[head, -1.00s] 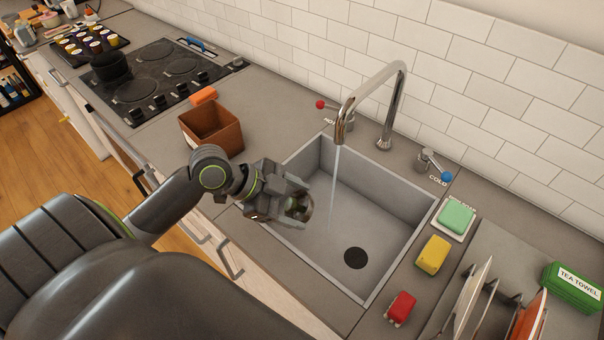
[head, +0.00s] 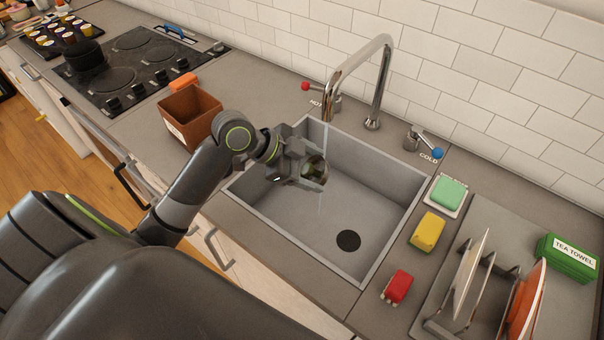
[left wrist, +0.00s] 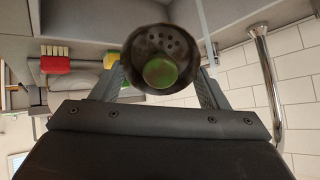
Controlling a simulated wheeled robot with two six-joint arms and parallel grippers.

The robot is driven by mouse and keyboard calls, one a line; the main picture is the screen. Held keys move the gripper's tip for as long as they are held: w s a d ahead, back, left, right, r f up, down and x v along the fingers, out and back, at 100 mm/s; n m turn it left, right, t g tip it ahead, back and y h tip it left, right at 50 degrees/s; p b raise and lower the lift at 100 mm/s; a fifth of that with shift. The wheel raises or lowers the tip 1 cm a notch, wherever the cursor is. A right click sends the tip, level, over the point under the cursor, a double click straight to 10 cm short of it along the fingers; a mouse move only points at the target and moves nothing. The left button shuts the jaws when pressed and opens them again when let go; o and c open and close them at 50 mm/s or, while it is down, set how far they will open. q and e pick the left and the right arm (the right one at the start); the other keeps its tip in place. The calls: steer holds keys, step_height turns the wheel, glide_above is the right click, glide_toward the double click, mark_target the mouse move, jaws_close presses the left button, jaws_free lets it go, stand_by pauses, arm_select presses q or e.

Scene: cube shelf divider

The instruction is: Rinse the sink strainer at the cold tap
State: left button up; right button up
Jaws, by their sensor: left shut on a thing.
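My left gripper (head: 316,172) is shut on the sink strainer (head: 313,167) and holds it over the sink (head: 300,225), above its floor. In the left wrist view the strainer (left wrist: 152,42) is a dark round cup with holes and a green lump (left wrist: 160,72) in it. A thin water stream (head: 325,138) falls from the chrome spout (head: 328,105) close to the strainer. In the left wrist view the stream (left wrist: 207,30) passes just beside its rim. The cold tap (head: 424,142) has a blue knob, the hot tap (head: 313,90) a red one. My right gripper is out of view.
A brown bin (head: 190,116) stands left of the sink by an orange block. A green sponge (head: 448,193), yellow sponge (head: 427,231) and red brush (head: 397,287) lie on the right. The dark drain (head: 348,240) is uncovered.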

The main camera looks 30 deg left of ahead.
arm_select(q)
steer(key=shift+w+d+f+b, duration=0.2)
steer(key=shift+w+d+b, duration=0.1)
steer(key=shift+w, duration=0.6)
steer(key=shift+w+d+f+b, duration=0.15)
steer(key=shift+w+d+b, duration=0.15)
steer(key=shift+w, duration=0.55)
steer(key=shift+w+d+f+b, duration=0.25)
steer(key=shift+w+b, duration=0.1)
steer(key=shift+w, duration=0.55)
steer(key=shift+s+d, duration=0.1)
steer(key=shift+d, duration=0.05)
steer(key=shift+s+d, duration=0.1)
steer(key=shift+d, duration=0.35)
steer(key=shift+s+a, duration=0.1)
steer(key=shift+s+a+r+p, duration=0.1)
steer(key=shift+s+a+p, duration=0.2)
steer(key=shift+s, duration=0.35)
steer(key=shift+s+a+p, duration=0.1)
steer(key=shift+s+p, duration=0.3)
steer(key=shift+s, duration=0.25)
steer(key=shift+s+a+p, duration=0.25)
steer(key=shift+s, duration=0.55)
steer(key=shift+s+a+p, duration=0.2)
steer(key=shift+s+a, duration=0.05)
steer(key=shift+s, duration=0.6)
steer(key=shift+s+a+p, duration=0.25)
steer(key=shift+s, duration=0.55)
